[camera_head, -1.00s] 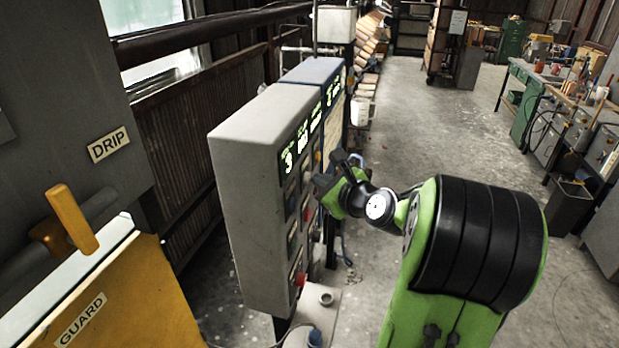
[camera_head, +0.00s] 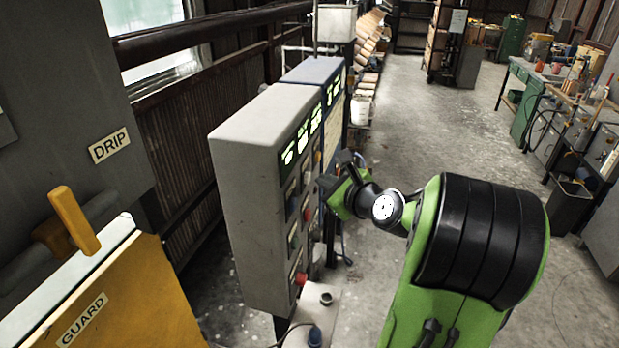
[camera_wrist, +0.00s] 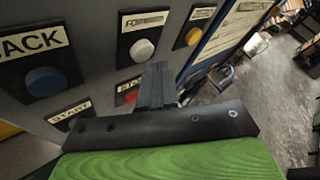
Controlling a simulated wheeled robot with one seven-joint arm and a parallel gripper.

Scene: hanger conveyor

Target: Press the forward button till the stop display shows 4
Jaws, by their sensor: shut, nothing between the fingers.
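The grey control box (camera_head: 245,190) stands left of my gripper (camera_head: 328,184), with green displays (camera_head: 288,152) along its upper face. The digit on the nearest display is too unclear to read. In the wrist view, a white button (camera_wrist: 142,48) sits under a label beginning "FO". A blue button (camera_wrist: 46,81) sits under a label ending "ACK". My gripper (camera_wrist: 158,70) is shut and empty. Its fingertips appear just below and right of the white button, seemingly apart from it.
A yellow button (camera_wrist: 193,37) is right of the white one. A red button (camera_wrist: 129,97) lies below, partly hidden by my fingers. A yellow guard (camera_head: 110,300) is at front left. Open floor (camera_head: 430,130) lies right of the box.

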